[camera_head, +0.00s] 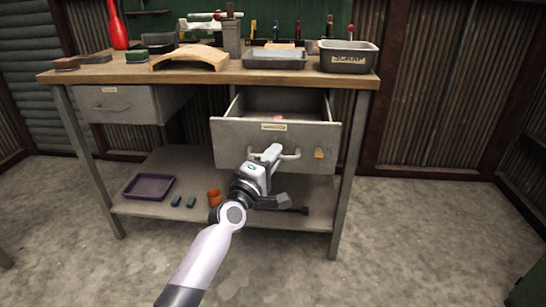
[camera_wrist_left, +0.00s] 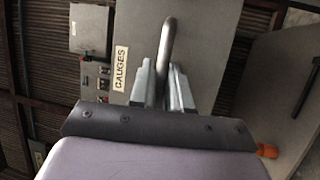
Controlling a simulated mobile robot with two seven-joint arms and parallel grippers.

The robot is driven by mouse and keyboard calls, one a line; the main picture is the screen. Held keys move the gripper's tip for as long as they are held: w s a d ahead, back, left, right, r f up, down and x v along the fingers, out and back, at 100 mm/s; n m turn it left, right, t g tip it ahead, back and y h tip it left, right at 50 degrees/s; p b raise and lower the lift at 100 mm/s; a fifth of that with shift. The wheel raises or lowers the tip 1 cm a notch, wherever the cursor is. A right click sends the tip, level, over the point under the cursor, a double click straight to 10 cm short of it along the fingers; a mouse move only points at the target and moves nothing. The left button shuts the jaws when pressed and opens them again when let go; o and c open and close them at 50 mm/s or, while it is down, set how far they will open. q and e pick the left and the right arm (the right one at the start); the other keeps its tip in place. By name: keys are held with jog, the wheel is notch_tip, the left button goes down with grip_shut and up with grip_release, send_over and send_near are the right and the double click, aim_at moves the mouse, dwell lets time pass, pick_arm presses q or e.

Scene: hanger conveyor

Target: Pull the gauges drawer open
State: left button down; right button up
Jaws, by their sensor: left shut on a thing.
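The gauges drawer (camera_head: 235,141) is the right-hand grey drawer under the workbench. It stands pulled out, with its inside showing and a small reddish thing (camera_head: 279,118) in it. Its label reads GAUGES in the left wrist view (camera_wrist_left: 119,69). My left gripper (camera_head: 272,152) is shut on the drawer's bar handle (camera_head: 291,156). In the left wrist view the handle (camera_wrist_left: 168,42) runs between the two fingers (camera_wrist_left: 163,84). The gripper hides part of the handle. My right gripper is not in view.
A closed grey drawer (camera_head: 122,104) is at the left. The bench top (camera_head: 220,75) holds a SCRAP tray (camera_head: 348,57), a grey tray (camera_head: 275,58) and tools. The lower shelf holds a purple tray (camera_head: 149,187) and an orange cup (camera_head: 214,197). The floor in front is clear.

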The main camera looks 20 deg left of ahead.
pick_arm(q)
jog(key=c, duration=1.4)
grip_release()
jog(key=shift+d, duration=0.1)
jog(key=shift+c, duration=0.2)
jog(key=shift+s, duration=0.1)
jog(key=p+v, duration=0.1)
jog(key=v, duration=0.6)
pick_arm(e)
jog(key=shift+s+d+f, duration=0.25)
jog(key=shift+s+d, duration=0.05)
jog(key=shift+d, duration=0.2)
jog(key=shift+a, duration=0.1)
